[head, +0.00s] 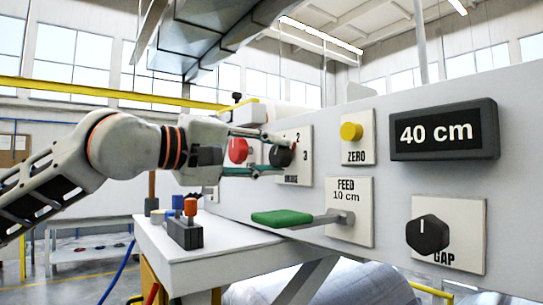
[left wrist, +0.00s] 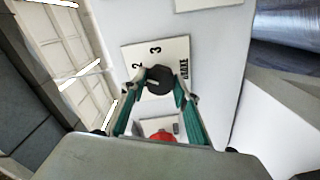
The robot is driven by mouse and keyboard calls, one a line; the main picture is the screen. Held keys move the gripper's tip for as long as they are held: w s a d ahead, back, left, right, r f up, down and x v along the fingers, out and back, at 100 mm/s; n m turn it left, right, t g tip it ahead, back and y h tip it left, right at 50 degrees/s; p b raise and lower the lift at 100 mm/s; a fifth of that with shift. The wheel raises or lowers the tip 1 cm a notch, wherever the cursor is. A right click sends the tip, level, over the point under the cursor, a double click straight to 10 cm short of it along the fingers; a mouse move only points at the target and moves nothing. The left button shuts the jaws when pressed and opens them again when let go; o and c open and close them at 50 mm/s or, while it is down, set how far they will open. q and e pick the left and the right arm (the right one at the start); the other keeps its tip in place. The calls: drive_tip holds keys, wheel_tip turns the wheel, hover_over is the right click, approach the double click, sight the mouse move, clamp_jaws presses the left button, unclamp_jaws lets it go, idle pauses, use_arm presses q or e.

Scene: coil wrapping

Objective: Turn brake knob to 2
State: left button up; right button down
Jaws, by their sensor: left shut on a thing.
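The brake knob (head: 281,156) is a black round knob on a white plate (head: 305,165) marked with 2, 3 and BRAKE. It also shows in the left wrist view (left wrist: 158,80), where the 2 and 3 lie beyond it. My left gripper (head: 275,154) reaches in from the left, its two teal-padded fingers on either side of the knob and shut on it. Part of the plate and its other markings are hidden by the fingers. Which number the knob points to I cannot tell. My right gripper is in neither view.
A red button (head: 238,150) sits just left of the knob, behind my fingers. To the right are a yellow ZERO button (head: 351,131), a display (head: 443,131) reading 40 cm, a green FEED lever (head: 283,217) and a black GAP knob (head: 428,234). A white ledge (head: 210,240) stands below.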

use_arm(q)
drive_tip(key=o, duration=1.1)
drive_tip(key=v, duration=1.2)
drive_tip(key=shift+f, duration=0.1)
